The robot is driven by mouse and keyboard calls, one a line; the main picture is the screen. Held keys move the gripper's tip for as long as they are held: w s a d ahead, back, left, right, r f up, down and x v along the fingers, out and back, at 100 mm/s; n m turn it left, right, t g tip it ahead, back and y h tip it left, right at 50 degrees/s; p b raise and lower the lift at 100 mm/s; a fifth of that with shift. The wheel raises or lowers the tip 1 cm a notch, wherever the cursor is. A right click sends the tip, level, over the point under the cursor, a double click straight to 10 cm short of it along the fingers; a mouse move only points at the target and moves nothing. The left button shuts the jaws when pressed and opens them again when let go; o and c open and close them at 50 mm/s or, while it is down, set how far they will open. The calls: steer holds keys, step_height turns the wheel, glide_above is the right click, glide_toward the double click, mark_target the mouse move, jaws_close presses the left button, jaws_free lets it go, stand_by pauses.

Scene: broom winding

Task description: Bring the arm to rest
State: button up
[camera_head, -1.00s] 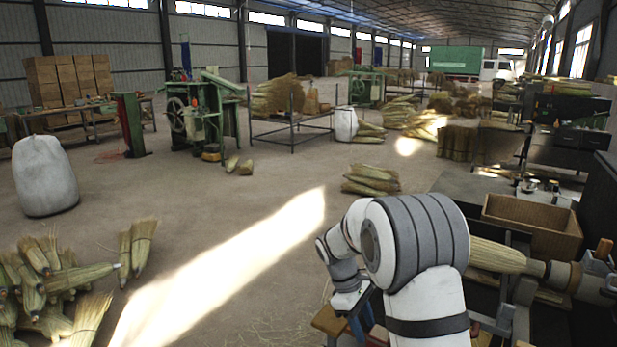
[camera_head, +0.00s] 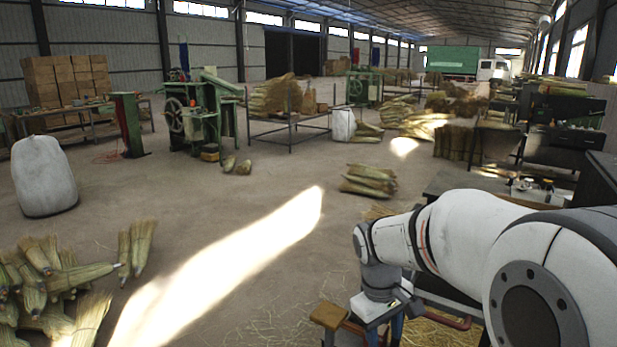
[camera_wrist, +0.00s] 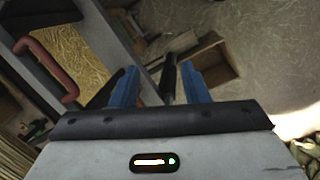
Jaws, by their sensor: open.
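My gripper shows in the wrist view (camera_wrist: 158,85), with two blue fingers spread apart and nothing between them. In the head view my white arm reaches in from the lower right, and the gripper (camera_head: 384,328) points down beside a small wooden-topped stool, its fingers partly cut off by the bottom edge. The wrist view shows a grey frame with a red handle (camera_wrist: 52,68) and straw at the left, below the gripper, and floor beyond. I cannot tell the exact gap to the frame.
A wooden-topped stool (camera_head: 328,315) stands close to the gripper. A dark bench (camera_head: 465,182) is behind the arm at right. Broom bundles lie on the floor at left (camera_head: 50,285) and in the middle (camera_head: 368,180). A white sack (camera_head: 44,176) stands far left. The central floor is open.

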steer(key=s+r+m+t+y, duration=0.1)
steer(key=s+m, duration=0.4)
steer(key=s, duration=0.8)
steer(key=shift+d+r+m+t+y+p, duration=0.3)
steer(key=shift+r+m+t+y, duration=0.1)
steer(key=shift+r+t, duration=0.5)
